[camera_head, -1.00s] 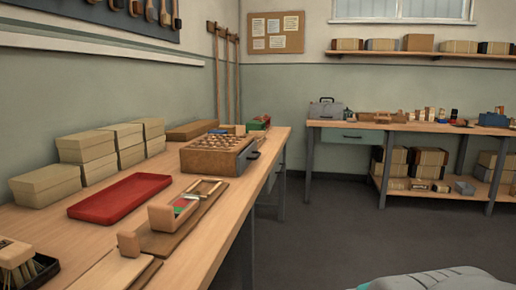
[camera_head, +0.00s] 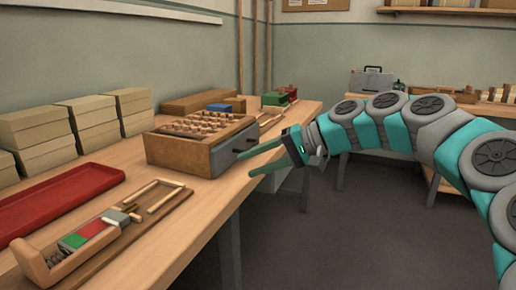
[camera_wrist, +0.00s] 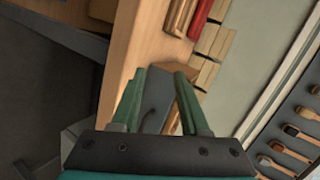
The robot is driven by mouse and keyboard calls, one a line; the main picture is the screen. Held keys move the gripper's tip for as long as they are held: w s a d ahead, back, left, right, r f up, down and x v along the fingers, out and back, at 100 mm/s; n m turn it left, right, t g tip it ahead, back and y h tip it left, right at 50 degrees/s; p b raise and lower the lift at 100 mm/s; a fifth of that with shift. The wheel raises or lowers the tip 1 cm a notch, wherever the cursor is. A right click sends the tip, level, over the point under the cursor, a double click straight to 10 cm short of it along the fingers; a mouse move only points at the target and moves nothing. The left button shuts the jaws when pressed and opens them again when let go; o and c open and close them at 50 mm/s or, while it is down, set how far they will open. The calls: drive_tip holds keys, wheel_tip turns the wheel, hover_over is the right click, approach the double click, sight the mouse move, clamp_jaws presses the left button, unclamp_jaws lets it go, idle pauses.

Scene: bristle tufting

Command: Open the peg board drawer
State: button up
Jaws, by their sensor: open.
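The peg board (camera_head: 178,152) is a brown wooden box on the bench, with rows of pegs on top. I see no clear gap between panel and box. My gripper (camera_head: 251,161) is open and empty in the head view, its green fingers pointing left, with the tips close to the drawer front at handle height. I cannot tell whether they touch it. In the wrist view, the open fingers (camera_wrist: 158,82) show, but I cannot clearly make out the handle between them.
A red tray (camera_head: 60,199) and a wooden fixture with red and green blocks (camera_head: 92,230) lie nearer on the bench. Pale boxes (camera_head: 95,122) stand along the wall. A blue block (camera_head: 219,107) and a green box (camera_head: 273,98) sit behind the peg board. The floor right of the bench is clear.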

drive_tip(key=w+d+m+t+y, duration=0.2)
drive_tip(key=w+d+m+t, duration=0.3)
drive_tip(key=w, duration=0.8)
drive_tip(key=shift+n+g, duration=0.5)
drive_tip(key=shift+g, duration=0.2)
drive_tip(key=x, duration=0.4)
drive_tip(key=f+x, duration=0.1)
drive_tip(key=x, duration=0.1)
drive_tip(key=shift+w+f, duration=0.1)
drive_tip(key=shift+w, duration=0.4)
drive_tip(key=shift+c, duration=0.2)
clamp_jaws()
